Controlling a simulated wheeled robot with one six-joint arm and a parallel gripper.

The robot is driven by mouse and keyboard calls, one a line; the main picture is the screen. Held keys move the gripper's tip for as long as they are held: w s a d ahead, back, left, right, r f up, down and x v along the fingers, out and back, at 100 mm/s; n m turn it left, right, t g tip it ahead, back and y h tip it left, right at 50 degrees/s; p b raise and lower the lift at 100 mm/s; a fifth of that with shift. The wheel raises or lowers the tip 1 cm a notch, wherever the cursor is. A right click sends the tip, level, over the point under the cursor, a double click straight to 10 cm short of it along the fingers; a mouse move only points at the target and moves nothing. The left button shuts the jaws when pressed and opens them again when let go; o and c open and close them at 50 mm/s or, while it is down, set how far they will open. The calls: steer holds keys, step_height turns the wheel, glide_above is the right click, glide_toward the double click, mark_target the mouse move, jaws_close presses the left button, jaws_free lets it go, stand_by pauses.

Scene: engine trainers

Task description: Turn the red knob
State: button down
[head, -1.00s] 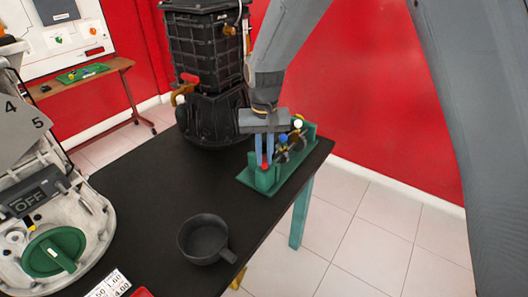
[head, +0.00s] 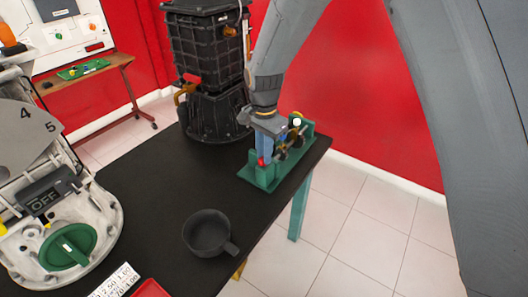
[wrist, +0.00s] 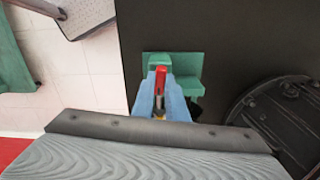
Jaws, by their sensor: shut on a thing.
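The red knob (head: 262,161) is at the near end of a small green engine stand (head: 262,181) on the black table. In the wrist view the red knob (wrist: 161,76) shows between my two blue fingers, with the green stand (wrist: 190,64) behind it. My gripper (head: 265,156) points down over this end of the stand and is shut on the red knob. The fingers partly cover the knob in the head view. A white knob (head: 297,122) and dark wheel-like parts stand further along the stand.
A tall black ribbed housing (head: 207,75) stands close behind the stand. A dark cup (head: 208,233) sits nearer on the table (head: 165,170). A large grey machine with a green dial (head: 68,247) is at the left. Bare table lies between them.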

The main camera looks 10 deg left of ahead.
steer(key=shift+w+r+m, duration=0.1)
steer(key=shift+m, duration=0.5)
steer(key=c, duration=1.8)
jaws_free()
steer(key=shift+o, duration=0.2)
steer(key=shift+r+b, duration=0.95)
steer(key=shift+r, duration=2.9)
steer(key=s+d+n, duration=0.2)
steer(key=d, duration=0.8)
steer(key=s+d+n, duration=0.1)
steer(key=s+d, duration=0.1)
steer(key=d, duration=0.7)
steer(key=s+d+f+n+t, duration=0.1)
steer(key=s+d+n, duration=0.3)
steer(key=s+d, duration=0.8)
steer(key=shift+d, duration=0.8)
